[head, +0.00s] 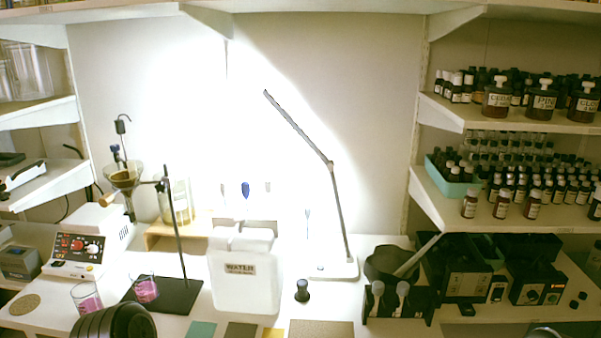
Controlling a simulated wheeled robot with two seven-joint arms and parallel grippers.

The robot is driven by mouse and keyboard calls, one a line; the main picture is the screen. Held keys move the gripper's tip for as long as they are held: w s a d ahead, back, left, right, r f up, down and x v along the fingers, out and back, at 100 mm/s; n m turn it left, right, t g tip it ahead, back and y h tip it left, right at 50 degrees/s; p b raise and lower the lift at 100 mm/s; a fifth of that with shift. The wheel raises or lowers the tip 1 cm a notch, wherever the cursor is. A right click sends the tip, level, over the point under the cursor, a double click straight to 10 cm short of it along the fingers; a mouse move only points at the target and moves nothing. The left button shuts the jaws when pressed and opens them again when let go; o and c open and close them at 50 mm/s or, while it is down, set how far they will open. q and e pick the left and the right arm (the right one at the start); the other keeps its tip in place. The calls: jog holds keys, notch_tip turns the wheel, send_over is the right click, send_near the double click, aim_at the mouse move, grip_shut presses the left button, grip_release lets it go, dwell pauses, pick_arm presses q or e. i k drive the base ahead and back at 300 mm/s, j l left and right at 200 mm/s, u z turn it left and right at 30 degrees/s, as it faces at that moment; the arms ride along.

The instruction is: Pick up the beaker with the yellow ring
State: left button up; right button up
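Two clear glass beakers with pink liquid stand on the white bench at the left. One beaker (86,298) is left of the black stand base, and the other beaker (145,289) is at its left end. I cannot make out a yellow ring on either one. A larger clear glass vessel (177,202) stands on a low wooden stand behind them; no yellow ring is clear on it either. Neither of my grippers can be made out in the head view.
A dark ribbed round object (115,322) covers the front left edge. The metal stand (178,240) holds a funnel (122,177). A white water canister (243,285), small black-topped item (302,291) and lamp (333,267) fill the middle. Bottle shelves (480,215) are right.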

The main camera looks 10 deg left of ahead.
aim_at(88, 302)
jog(key=u, duration=1.55)
jog(key=z, duration=0.45)
jog(key=i+j+z, duration=0.1)
jog(key=j+z, duration=0.2)
jog(key=z, duration=0.15)
jog(key=i+j+z, duration=0.1)
jog(key=j+z, duration=0.25)
jog(key=z, duration=0.15)
jog(key=j+z, duration=0.3)
jog(key=z, duration=0.15)
jog(key=j+z, duration=0.1)
jog(key=j, duration=0.5)
jog(key=k+j+z, duration=0.1)
jog(key=j, duration=0.5)
jog(key=k+j+z, duration=0.1)
jog(key=j, duration=0.45)
